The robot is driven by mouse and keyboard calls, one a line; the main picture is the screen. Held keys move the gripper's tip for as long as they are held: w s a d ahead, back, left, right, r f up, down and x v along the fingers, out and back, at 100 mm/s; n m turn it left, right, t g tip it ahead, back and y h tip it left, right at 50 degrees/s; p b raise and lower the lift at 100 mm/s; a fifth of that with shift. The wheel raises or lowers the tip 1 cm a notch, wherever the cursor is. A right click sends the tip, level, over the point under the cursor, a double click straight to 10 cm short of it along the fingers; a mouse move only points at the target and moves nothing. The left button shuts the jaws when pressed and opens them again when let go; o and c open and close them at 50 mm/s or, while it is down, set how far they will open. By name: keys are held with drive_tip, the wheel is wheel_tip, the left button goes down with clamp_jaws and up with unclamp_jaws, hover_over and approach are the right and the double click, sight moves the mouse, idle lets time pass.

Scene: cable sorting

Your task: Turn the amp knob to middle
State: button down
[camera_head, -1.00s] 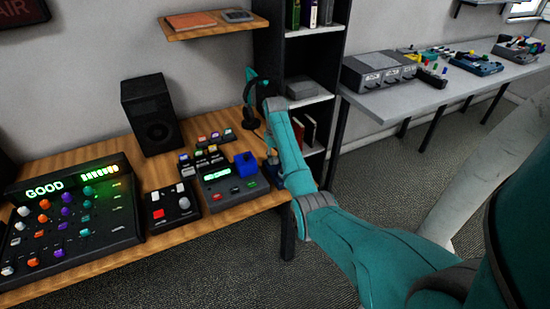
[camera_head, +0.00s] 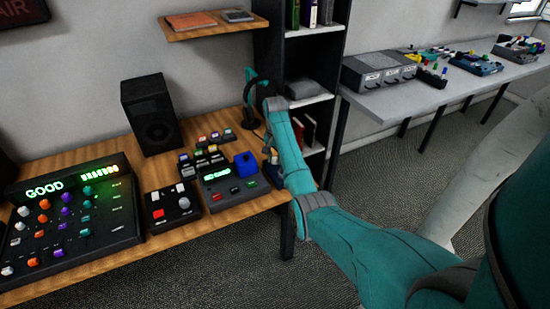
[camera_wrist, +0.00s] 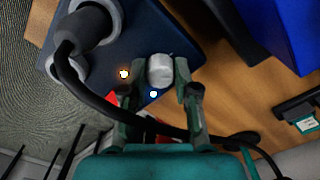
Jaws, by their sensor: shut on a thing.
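The amp (camera_wrist: 120,45) is a dark blue box in the wrist view, with a light silver knob (camera_wrist: 160,70) and two small lit dots. My gripper (camera_wrist: 160,92) has one finger on each side of the knob, and its jaws are shut on it. The knob's pointer mark cannot be made out. In the head view my arm hides most of the amp; a small dark blue part (camera_head: 273,158) shows beside the wrist. The gripper's fingers are not clear there.
A black cable (camera_wrist: 100,107) leaves a plug on the amp and passes across the fingers. A bright blue block (camera_head: 246,164) stands on a grey device close to my arm. A mixer (camera_head: 70,225), a small box with a red button (camera_head: 170,205) and a speaker (camera_head: 152,115) stand further left.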

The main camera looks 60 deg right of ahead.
sight(275, 159)
drive_tip(key=m, duration=0.4)
drive_tip(key=shift+m, duration=0.3)
drive_tip(key=m, duration=0.4)
drive_tip(key=shift+m, duration=0.4)
drive_tip(key=c, duration=0.9)
unclamp_jaws()
drive_tip(key=shift+o, duration=0.2)
drive_tip(key=shift+r, duration=0.1)
drive_tip(key=shift+r, duration=3.6)
drive_tip(key=shift+s, duration=0.1)
